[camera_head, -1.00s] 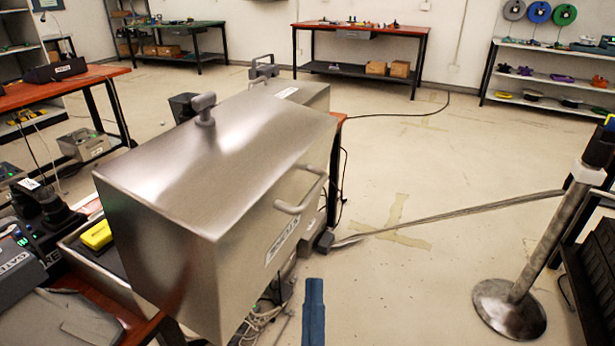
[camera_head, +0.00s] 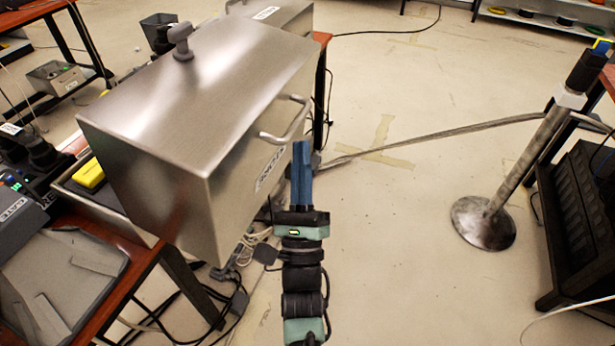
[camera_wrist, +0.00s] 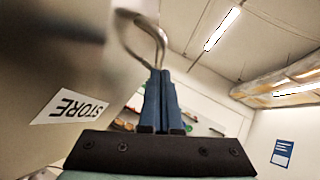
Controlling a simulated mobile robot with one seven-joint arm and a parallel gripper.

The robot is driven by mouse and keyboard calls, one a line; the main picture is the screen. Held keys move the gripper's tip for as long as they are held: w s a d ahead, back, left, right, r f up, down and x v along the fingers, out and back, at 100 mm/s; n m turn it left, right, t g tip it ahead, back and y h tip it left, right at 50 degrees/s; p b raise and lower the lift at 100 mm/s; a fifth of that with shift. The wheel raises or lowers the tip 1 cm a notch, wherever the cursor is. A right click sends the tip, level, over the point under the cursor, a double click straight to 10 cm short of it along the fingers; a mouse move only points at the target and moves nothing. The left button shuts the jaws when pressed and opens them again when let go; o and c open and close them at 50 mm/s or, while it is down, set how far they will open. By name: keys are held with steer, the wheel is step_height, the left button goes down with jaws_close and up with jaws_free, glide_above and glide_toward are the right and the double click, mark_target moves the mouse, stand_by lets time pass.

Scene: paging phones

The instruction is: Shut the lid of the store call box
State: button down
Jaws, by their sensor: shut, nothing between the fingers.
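The store call box's big brushed-steel lid (camera_head: 190,110) stands open, swung up and overhanging the right side of its base. A grey handle (camera_head: 290,122) is on its right face and a knob (camera_head: 180,42) on its top. The STORE label (camera_wrist: 72,108) shows upside down in the wrist view. The box's base (camera_head: 105,215) shows at the lid's left, with a yellow thing (camera_head: 89,173) in it; the rest is hidden. My gripper (camera_head: 302,146) is shut and empty, its blue fingers pointing up beside the handle. In the wrist view the handle (camera_wrist: 128,32) rises just beyond the fingertips; contact is unclear.
A second metal box (camera_head: 285,14) stands behind on the same table (camera_head: 85,290). Cables hang below the lid. A metal post (camera_head: 515,165) on a round base stands at the right, with a strap running left.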

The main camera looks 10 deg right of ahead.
steer(key=shift+w+a+r, duration=0.15)
steer(key=shift+r, duration=0.35)
steer(key=shift+r, duration=0.15)
